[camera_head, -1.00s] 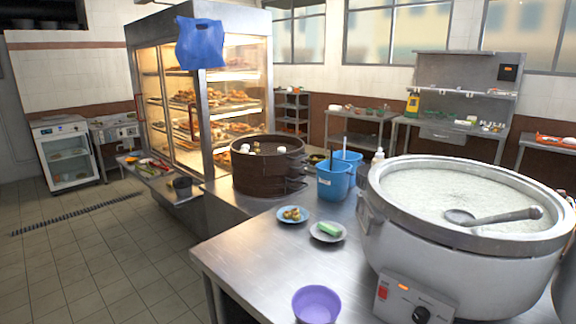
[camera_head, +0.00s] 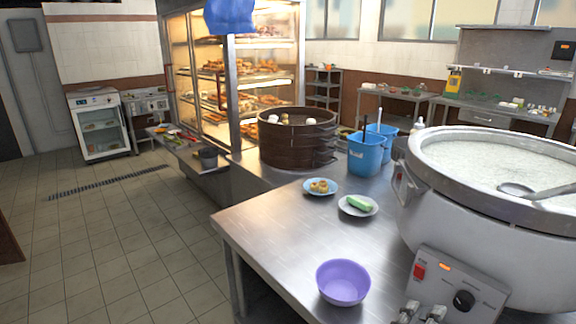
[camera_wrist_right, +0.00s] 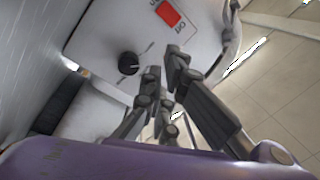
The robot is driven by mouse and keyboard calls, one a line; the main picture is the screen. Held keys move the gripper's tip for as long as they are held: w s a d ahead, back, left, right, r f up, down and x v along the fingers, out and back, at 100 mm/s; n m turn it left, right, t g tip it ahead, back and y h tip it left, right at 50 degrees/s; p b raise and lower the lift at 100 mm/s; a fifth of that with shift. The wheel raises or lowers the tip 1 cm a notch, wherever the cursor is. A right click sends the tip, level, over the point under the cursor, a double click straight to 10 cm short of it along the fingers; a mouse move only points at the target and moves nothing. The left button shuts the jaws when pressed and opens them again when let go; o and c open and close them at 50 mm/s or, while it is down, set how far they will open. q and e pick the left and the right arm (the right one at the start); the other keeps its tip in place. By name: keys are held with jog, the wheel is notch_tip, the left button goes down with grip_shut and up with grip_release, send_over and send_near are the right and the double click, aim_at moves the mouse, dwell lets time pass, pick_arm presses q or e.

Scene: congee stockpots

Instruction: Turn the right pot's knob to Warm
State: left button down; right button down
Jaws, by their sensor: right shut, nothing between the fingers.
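A large grey stockpot (camera_head: 480,208) of white congee stands on the steel table at the right; I cannot tell whether it is the right pot. Its slanted control box (camera_head: 490,291) carries a black knob (camera_head: 464,300), a red switch (camera_head: 419,271) and an orange light. My right gripper (camera_head: 423,311) is low in front of the box, left of the knob. In the right wrist view, the fingertips (camera_wrist_right: 163,62) are shut, empty and beside the knob (camera_wrist_right: 128,63), apart from it in the picture. The red switch (camera_wrist_right: 168,13) is above them. The knob's labels are unreadable. My left gripper is out of view.
A ladle (camera_head: 545,191) lies in the congee. A purple bowl (camera_head: 343,283) stands near the table's front edge, left of the box. Two small plates of food, blue buckets (camera_head: 367,153) and a dark steamer (camera_head: 290,145) stand farther back. The table's middle is clear.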

aim_at(463, 302)
jog(key=shift+s+d+f+m+g, duration=0.1)
jog(key=shift+d+f+m+g, duration=0.15)
jog(key=shift+f+g, duration=0.3)
jog(key=shift+s+d+f+m+g, duration=0.1)
jog(key=shift+d+f+m+g, duration=0.05)
jog(key=shift+f+m+g, duration=0.3)
jog(key=shift+w+d+f, duration=0.1)
jog(key=shift+d+f, duration=0.1)
jog(key=b+x, duration=0.1)
jog(key=x, duration=0.2)
jog(key=shift+w+d+b, duration=0.2)
jog(key=shift+d+b, duration=0.15)
jog(key=shift+r+p+x, duration=0.2)
jog(key=shift+p+x, duration=0.7)
jog(key=shift+w+d+f, duration=0.1)
jog(key=shift+w+d, duration=0.15)
jog(key=shift+d, duration=0.1)
jog(key=shift+s+d+p, duration=0.1)
jog(key=shift+p, duration=0.25)
